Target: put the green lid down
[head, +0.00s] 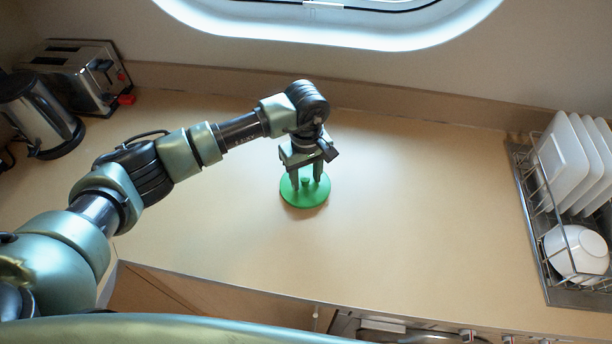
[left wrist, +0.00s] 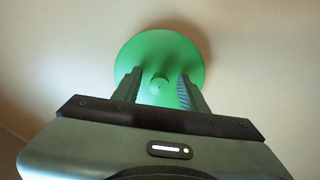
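The green lid (head: 304,199) is a round disc with a small knob in its middle, lying flat at the middle of the counter. It also shows in the left wrist view (left wrist: 160,48). My left gripper (head: 307,183) points down over it. Its two fingers (left wrist: 160,75) stand on either side of the knob, with a gap on each side, so it is open. A narrow shadow shows along the lid's edge; I cannot tell for sure whether the lid touches the counter. My right gripper is not in view.
The beige counter (head: 420,200) is clear around the lid. A toaster (head: 75,70) and a kettle (head: 40,115) stand at the far left. A dish rack (head: 531,215) with white plates (head: 560,165) and a white bowl (head: 578,252) stands at the right.

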